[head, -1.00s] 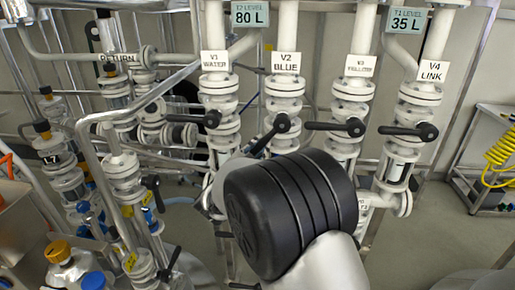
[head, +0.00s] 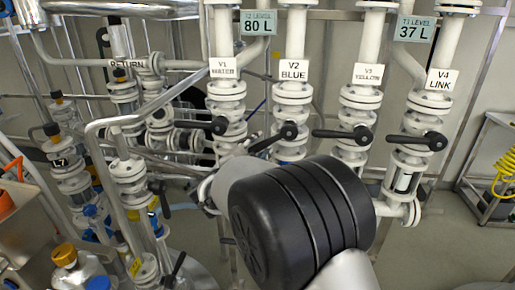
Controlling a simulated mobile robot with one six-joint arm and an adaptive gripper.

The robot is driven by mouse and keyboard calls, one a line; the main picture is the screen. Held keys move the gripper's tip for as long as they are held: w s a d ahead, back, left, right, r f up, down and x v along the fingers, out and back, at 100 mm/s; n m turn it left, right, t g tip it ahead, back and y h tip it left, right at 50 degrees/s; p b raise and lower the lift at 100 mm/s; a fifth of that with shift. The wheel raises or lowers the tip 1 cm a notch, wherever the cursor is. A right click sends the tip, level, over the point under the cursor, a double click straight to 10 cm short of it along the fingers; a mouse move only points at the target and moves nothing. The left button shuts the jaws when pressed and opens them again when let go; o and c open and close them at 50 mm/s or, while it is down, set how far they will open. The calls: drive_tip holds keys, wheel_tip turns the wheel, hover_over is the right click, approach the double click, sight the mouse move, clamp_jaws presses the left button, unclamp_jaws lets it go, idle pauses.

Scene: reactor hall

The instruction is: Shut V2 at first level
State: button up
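The V2 BLUE valve (head: 293,93) stands on a white vertical pipe in the middle of the head view, under its white V2 label (head: 293,70). Its black lever (head: 270,138) slants from the pivot down to the left, at an angle to the pipe. The lower part of the V2 pipe is hidden behind my arm. The T2 level display (head: 254,22) reads 80 L and the T1 level display (head: 414,28) reads 37 L. My arm's large black joint fills the lower middle. My gripper is out of sight, so its distance to the lever cannot be told.
The V1 (head: 224,92), V3 (head: 361,97) and V4 (head: 429,102) valves stand close beside V2. The V3 and V4 levers lie roughly level. Pipes and the RETURN valve (head: 122,90) crowd the left. A cart with a yellow coiled hose (head: 506,172) stands at right.

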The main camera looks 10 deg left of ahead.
drive_tip(key=v, duration=1.2)
idle(6.8)
